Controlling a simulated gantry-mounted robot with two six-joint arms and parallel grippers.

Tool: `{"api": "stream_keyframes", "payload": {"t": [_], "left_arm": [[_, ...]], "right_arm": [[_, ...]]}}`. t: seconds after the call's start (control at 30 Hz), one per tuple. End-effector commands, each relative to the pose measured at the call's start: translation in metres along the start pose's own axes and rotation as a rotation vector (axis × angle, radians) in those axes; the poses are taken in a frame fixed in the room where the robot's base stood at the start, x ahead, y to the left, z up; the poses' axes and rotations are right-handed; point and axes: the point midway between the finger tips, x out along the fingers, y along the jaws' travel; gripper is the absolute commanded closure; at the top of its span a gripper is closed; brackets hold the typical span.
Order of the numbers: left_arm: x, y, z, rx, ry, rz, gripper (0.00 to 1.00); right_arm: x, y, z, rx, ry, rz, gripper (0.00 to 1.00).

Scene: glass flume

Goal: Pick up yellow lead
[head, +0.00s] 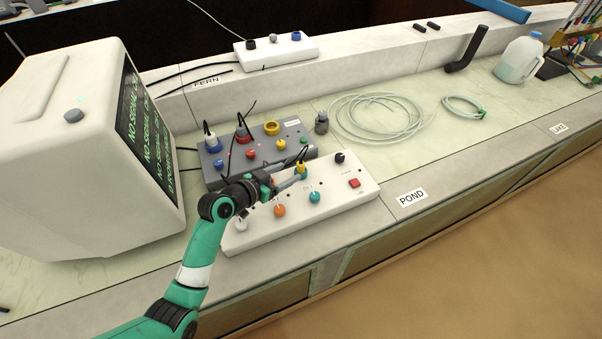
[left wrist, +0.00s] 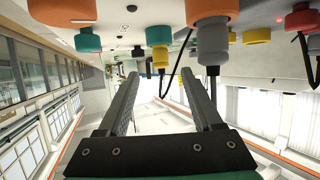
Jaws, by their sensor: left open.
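The yellow lead (head: 301,169) stands plugged in a teal socket near the back edge of the white front box (head: 345,188), its black cable rising from the top. My left gripper (head: 287,183) is open and empty, just to the left of the yellow lead and low over the box. In the left wrist view, which is upside down, the yellow plug (left wrist: 160,57) appears between and beyond the two fingertips (left wrist: 159,76). I cannot tell whether a finger touches it. My right gripper is not in view.
A grey box (head: 225,177) with other leads and knobs stands right behind. A large white monitor (head: 75,150) is at left. Knobs such as the orange one (head: 279,210) sit near my gripper. Coiled clear tubing (head: 375,118) lies on the bench to the right.

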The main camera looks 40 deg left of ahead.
Motion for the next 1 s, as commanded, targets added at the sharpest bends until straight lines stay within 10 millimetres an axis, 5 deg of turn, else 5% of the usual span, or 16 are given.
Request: {"api": "stream_keyframes", "payload": {"t": [0.2, 0.5, 0.73, 1.0], "left_arm": [[0.009, 0.000, 0.001, 0.000, 0.000, 0.000, 0.33], [0.054, -0.001, 0.005, -0.001, 0.001, 0.000, 0.33], [0.056, -0.001, 0.003, -0.001, 0.001, -0.001, 0.33], [0.056, -0.001, 0.003, -0.001, 0.001, -0.001, 0.78]], "right_arm": [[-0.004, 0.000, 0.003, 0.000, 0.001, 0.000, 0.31], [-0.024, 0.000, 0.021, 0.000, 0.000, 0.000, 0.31], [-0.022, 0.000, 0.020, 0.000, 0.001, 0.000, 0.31], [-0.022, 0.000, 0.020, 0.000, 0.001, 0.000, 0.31]]}}
